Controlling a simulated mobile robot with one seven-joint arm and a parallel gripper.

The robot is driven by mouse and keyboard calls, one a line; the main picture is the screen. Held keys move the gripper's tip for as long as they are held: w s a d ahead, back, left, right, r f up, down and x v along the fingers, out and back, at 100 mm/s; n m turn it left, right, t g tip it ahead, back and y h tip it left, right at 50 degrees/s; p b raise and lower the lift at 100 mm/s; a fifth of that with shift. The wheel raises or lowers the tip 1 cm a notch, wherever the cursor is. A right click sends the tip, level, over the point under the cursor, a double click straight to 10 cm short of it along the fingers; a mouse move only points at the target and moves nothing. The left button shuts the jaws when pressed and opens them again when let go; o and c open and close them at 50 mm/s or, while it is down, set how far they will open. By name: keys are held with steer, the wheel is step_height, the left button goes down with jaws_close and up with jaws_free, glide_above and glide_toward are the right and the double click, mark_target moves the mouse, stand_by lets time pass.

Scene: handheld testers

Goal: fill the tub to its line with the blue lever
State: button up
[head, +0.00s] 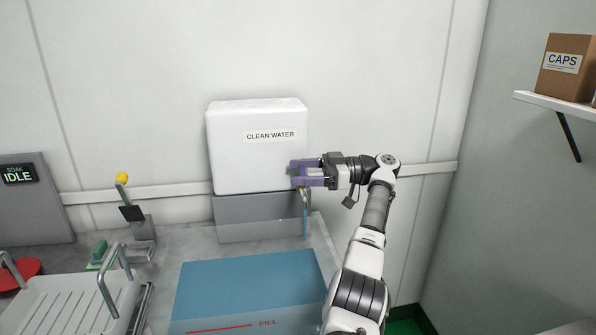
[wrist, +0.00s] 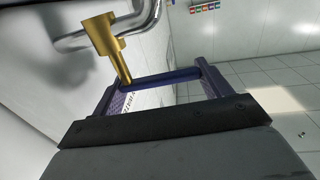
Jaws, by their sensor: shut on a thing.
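The dark blue lever (wrist: 160,78) runs sideways from the tap. My gripper (head: 298,172) is at the tank's lower right, its purple fingers shut on the lever's two sides.
A grey block (head: 235,220) supports the tank. At left are a white ribbed tray (head: 65,305) with metal handles, a yellow-knobbed lever (head: 123,178), a green block (head: 99,250) and a panel reading SOAK IDLE (head: 20,174). A shelf with a CAPS box (head: 567,68) is at upper right.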

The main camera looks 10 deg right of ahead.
steer(key=shift+f, duration=0.15)
stand_by(0.3)
steer(key=o, duration=1.4)
step_height(320, 180, up, 9)
steer(key=shift+r+p, duration=0.15)
steer(key=shift+p, duration=0.25)
step_height(320, 180, up, 11)
steer(key=p, duration=1)
glide_above(303, 172)
